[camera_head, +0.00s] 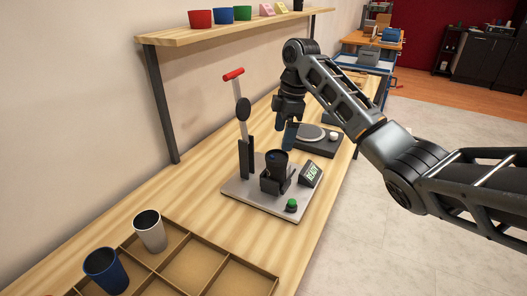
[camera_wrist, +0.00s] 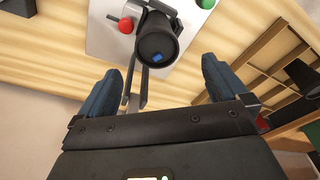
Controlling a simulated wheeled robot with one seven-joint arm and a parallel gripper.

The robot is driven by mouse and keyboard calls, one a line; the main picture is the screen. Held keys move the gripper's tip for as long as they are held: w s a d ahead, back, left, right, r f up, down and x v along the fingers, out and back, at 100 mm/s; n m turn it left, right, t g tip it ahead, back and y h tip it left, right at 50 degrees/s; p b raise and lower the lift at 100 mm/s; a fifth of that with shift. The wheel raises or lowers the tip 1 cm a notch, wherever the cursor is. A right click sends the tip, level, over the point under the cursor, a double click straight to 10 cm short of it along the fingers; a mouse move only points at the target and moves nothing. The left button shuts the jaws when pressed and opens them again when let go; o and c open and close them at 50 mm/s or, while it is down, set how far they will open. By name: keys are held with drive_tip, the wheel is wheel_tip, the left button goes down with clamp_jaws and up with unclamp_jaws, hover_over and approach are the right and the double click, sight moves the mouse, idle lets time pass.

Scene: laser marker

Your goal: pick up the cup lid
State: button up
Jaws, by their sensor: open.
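A black cup (camera_head: 276,165) stands in the holder of the marking machine (camera_head: 240,192). In the wrist view the cup (camera_wrist: 157,45) shows a dark round top with a small blue patch. I cannot make out a separate cup lid for certain. My gripper (camera_head: 289,143) hangs above and behind the machine, a little right of the cup, fingers down. In the wrist view its two blue-grey fingers (camera_wrist: 160,68) are wide apart with nothing held between them, and the cup shows beyond the gap.
A red-handled lever (camera_head: 234,74) rises beside the cup. A display (camera_head: 310,174) and green button (camera_head: 292,204) are on its right. A dark device with a round plate (camera_head: 311,132) sits behind. A divided tray (camera_head: 205,266) holds white (camera_head: 150,231) and blue (camera_head: 106,272) cups.

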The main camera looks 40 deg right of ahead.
sight(276, 159)
drive_tip(key=shift+w+f, duration=0.15)
drive_tip(key=shift+w, duration=0.05)
drive_tip(key=shift+f, duration=0.3)
drive_tip(key=shift+w+a+f+p, duration=0.15)
drive_tip(key=shift+f+p, duration=0.1)
drive_tip(key=shift+f, duration=0.85)
drive_tip(key=shift+w+a+f+p, duration=0.15)
drive_tip(key=shift+f+p, duration=0.15)
drive_tip(key=shift+f, duration=0.85)
drive_tip(key=shift+w+a+f+p, duration=0.15)
drive_tip(key=shift+f+p, duration=0.1)
drive_tip(key=shift+f, duration=0.85)
drive_tip(key=c, duration=1.1)
